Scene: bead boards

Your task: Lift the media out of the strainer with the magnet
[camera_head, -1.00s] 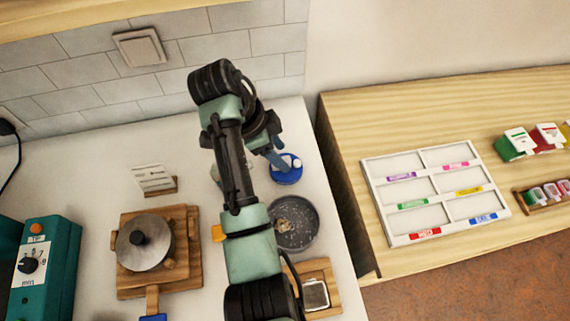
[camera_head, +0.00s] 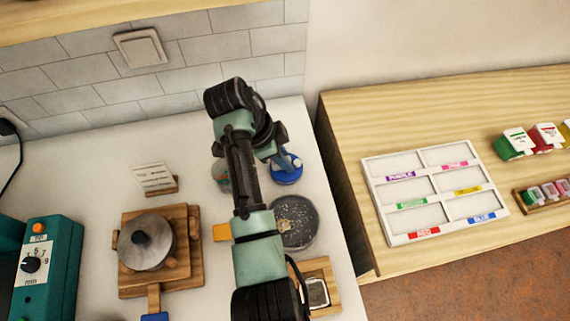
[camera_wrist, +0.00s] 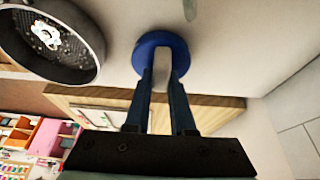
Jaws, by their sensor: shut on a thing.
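The dark, round, speckled strainer (camera_head: 311,229) stands on the white counter, partly behind my arm, with pale bits inside. In the wrist view the strainer (camera_wrist: 88,64) is at the upper left, with a white toothed shape and small shiny specks, likely the media, in its bottom. A blue round piece with a pale middle, apparently the magnet or its stand (camera_head: 286,177), stands just behind the strainer. It also shows in the wrist view (camera_wrist: 160,39). My gripper (camera_wrist: 164,75) is shut on the pale upright part at its middle, one finger on each side.
A metal lidded pot (camera_head: 146,243) sits on a wooden board to the left, near a small card (camera_head: 153,176) and a teal timer box (camera_head: 45,265). A wooden block with a metal square (camera_head: 318,292) is in front of the strainer. A labelled white tray (camera_head: 432,226) lies on the right table.

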